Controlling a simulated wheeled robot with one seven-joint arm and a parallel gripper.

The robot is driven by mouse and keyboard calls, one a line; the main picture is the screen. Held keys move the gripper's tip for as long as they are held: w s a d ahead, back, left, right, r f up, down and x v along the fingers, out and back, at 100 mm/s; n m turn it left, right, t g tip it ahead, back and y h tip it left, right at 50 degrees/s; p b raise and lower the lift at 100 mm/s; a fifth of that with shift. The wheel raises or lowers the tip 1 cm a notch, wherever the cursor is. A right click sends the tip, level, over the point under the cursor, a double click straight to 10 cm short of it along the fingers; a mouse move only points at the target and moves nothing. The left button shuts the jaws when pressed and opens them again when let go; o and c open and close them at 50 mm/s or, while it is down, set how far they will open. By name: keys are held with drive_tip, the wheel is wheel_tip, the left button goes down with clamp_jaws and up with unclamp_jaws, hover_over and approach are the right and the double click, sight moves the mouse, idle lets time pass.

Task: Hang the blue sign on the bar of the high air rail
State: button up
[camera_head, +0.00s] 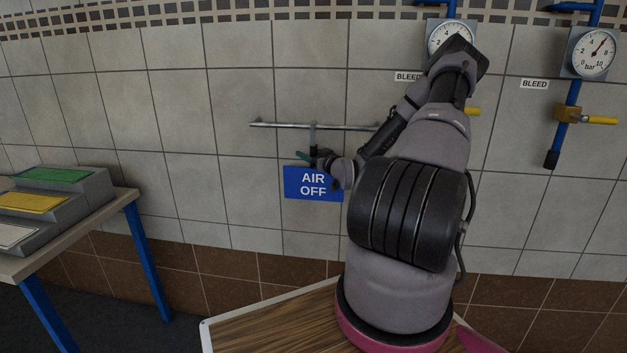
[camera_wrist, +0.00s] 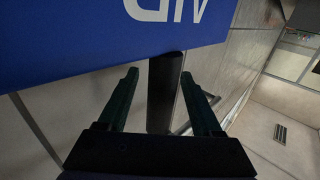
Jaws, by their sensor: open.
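The blue sign (camera_head: 313,184) reads "AIR OFF" and is upright against the tiled wall, below the metal bar (camera_head: 275,125). Its dark stem (camera_head: 313,135) reaches up to the bar and appears to hang from it; the exact contact is too small to tell. My gripper (camera_head: 312,157) is at the stem, just above the sign. In the wrist view, the open fingers (camera_wrist: 162,88) stand on either side of the dark stem (camera_wrist: 163,105), with gaps on both sides. The sign (camera_wrist: 90,35) fills the upper left there. My arm covers the bar's right end in the head view.
Two pressure gauges (camera_head: 593,52) on blue pipes are on the wall at the right, with yellow-handled valves (camera_head: 599,120). A blue-legged table (camera_head: 128,196) at the left bears a grey stepped rack (camera_head: 95,187) with green, yellow and white plates. The wall left of the sign is clear.

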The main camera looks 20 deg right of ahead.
drive_tip(key=shift+w, duration=0.2)
clamp_jaws()
idle(1.3)
